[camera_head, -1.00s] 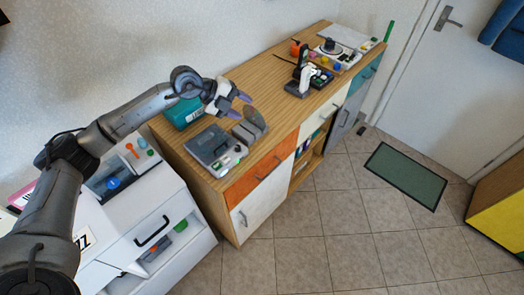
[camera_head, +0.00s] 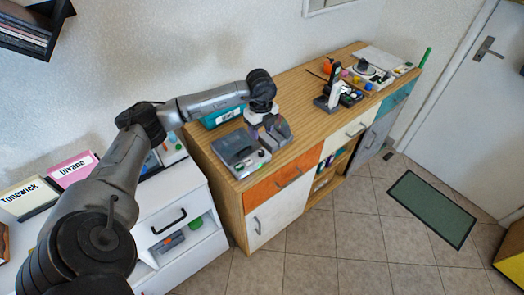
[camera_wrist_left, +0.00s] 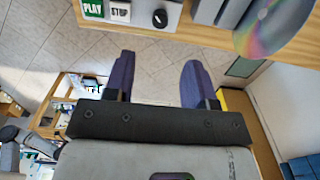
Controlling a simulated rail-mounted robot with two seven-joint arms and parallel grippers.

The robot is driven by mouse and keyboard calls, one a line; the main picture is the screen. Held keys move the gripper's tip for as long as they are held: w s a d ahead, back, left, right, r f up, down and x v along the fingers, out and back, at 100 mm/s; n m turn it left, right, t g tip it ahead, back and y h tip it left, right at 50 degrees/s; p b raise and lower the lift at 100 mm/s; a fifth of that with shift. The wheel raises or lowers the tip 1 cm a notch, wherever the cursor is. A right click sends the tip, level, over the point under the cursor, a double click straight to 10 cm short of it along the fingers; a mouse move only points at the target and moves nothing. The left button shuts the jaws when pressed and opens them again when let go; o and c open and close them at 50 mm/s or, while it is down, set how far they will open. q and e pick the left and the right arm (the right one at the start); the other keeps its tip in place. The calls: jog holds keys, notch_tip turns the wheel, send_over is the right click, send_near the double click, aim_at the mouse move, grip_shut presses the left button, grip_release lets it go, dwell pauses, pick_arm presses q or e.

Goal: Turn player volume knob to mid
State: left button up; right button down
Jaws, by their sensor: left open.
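The player (camera_head: 238,150) is a grey box with a dark top near the left end of the wooden cabinet. In the left wrist view, its white front part (camera_wrist_left: 143,15) shows at the top edge, with PLAY and STOP buttons and a black round knob (camera_wrist_left: 160,18) bearing a small pale mark. My left gripper (camera_head: 264,120) is just beyond the player, near the upright discs; its fingers are hard to make out there. In the left wrist view, the purple fingers (camera_wrist_left: 157,78) are wide apart and empty, below the knob and not touching it. My right gripper is out of view.
Upright discs (camera_head: 280,130) stand right beside the player; a shiny one (camera_wrist_left: 275,25) shows in the left wrist view. A teal box (camera_head: 222,115) sits behind the player. A dark device (camera_head: 338,95) stands farther right. Bare wood (camera_head: 310,118) lies between.

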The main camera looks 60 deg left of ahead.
aim_at(261, 151)
pick_arm(q)
notch_tip(261, 151, down, 10)
jog(key=shift+f+b, duration=0.15)
jog(key=shift+b, duration=0.5)
jog(key=c, duration=0.9)
jog(key=shift+m+p, duration=0.3)
jog(key=shift+m, duration=0.3)
jog(key=shift+c, duration=0.2)
jog(key=shift+m, duration=0.9)
jog(key=o, duration=0.9)
jog(key=shift+o, duration=0.2)
